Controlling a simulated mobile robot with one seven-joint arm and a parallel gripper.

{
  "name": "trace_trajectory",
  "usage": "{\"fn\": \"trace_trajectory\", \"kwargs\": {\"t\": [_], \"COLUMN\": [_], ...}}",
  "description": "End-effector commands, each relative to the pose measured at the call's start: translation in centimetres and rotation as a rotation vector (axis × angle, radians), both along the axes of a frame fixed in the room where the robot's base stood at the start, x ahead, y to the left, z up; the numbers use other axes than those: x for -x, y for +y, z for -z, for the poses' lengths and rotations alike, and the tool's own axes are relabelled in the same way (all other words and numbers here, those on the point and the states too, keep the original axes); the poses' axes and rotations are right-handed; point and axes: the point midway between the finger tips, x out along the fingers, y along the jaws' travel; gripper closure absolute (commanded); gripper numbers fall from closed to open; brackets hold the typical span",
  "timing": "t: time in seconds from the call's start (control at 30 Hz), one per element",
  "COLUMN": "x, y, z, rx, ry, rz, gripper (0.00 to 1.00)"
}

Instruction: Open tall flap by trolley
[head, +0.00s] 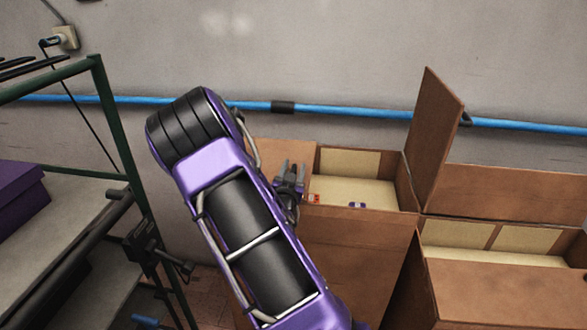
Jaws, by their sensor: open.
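An open cardboard box (360,245) stands right of centre, with a pale inside. A brown flap (270,152) lies across its left part, on the side towards the green-framed trolley (97,95); my arm partly hides it. A tall flap (437,125) stands upright at the box's right side. My gripper (292,168) is open and shows in front of the left flap, near the box opening. I cannot tell whether it touches the flap. Nothing shows between its fingers.
A second cardboard box (500,285) with raised flaps adjoins at the right. A blue pipe (350,111) runs along the grey wall behind. A purple box (18,190) sits on the trolley.

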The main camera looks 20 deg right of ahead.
Motion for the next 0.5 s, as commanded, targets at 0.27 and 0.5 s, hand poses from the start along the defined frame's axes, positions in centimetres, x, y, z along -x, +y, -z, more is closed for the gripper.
{"fn": "trace_trajectory", "kwargs": {"t": [0.27,0.5], "x": [0.00,-0.01], "y": [0.02,0.05], "z": [0.01,0.00], "rx": [0.000,0.000], "ry": [0.000,0.000], "rz": [0.000,0.000], "gripper": [0.67,1.00]}}
